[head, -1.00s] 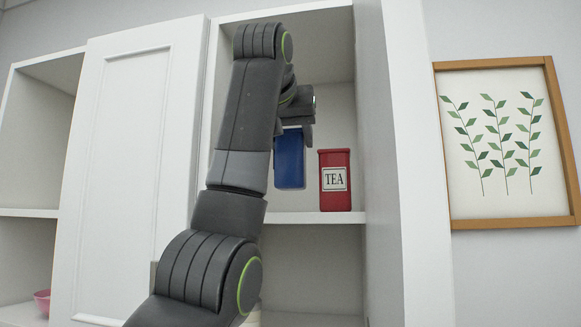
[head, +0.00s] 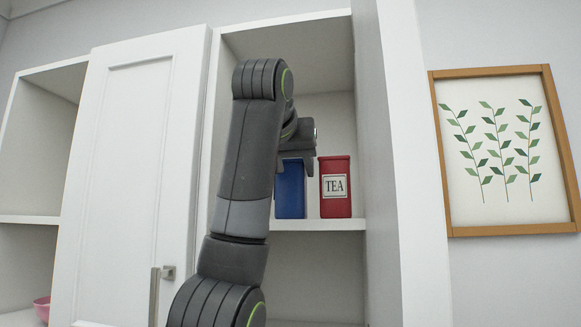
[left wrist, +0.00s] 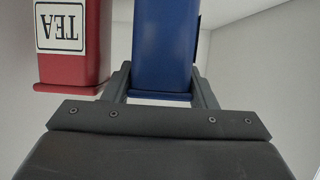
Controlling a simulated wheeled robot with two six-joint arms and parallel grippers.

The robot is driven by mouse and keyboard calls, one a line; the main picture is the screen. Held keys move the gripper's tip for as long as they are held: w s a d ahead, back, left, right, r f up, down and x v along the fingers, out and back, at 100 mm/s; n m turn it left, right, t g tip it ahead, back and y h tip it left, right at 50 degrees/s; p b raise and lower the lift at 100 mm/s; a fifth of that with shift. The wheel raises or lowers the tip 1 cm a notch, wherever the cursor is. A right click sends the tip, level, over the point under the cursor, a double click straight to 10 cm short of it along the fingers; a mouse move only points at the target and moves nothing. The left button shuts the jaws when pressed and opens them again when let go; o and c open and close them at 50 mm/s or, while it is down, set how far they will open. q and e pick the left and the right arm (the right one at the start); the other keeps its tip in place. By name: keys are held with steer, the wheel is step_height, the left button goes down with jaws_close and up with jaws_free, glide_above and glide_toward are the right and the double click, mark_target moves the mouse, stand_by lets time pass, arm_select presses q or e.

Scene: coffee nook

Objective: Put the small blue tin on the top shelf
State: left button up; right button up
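The small blue tin (head: 290,190) stands upright at the level of the upper cabinet shelf (head: 320,225), just left of the red tea tin. My left gripper (head: 297,165) reaches it from above and is shut on its upper part. In the left wrist view the blue tin (left wrist: 163,45) sits between the two fingers (left wrist: 162,85), which appear to touch its sides. My left arm hides part of the shelf left of the tin. My right gripper is not in view.
The red tea tin (head: 335,187) stands close on the right; it also shows in the left wrist view (left wrist: 72,45). A white cabinet door (head: 130,170) is at the left and a side wall (head: 400,170) at the right. A pink bowl (head: 42,308) sits low at left.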

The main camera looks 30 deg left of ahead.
arm_select(q)
steer(key=shift+o, duration=0.9)
steer(key=shift+w+f, duration=0.1)
steer(key=shift+r, duration=0.2)
steer(key=b+v, duration=0.3)
steer(key=shift+f, duration=0.3)
steer(key=b+v, duration=0.3)
steer(key=v, duration=0.6)
steer(key=shift+r+b, duration=0.35)
steer(key=shift+d, duration=0.1)
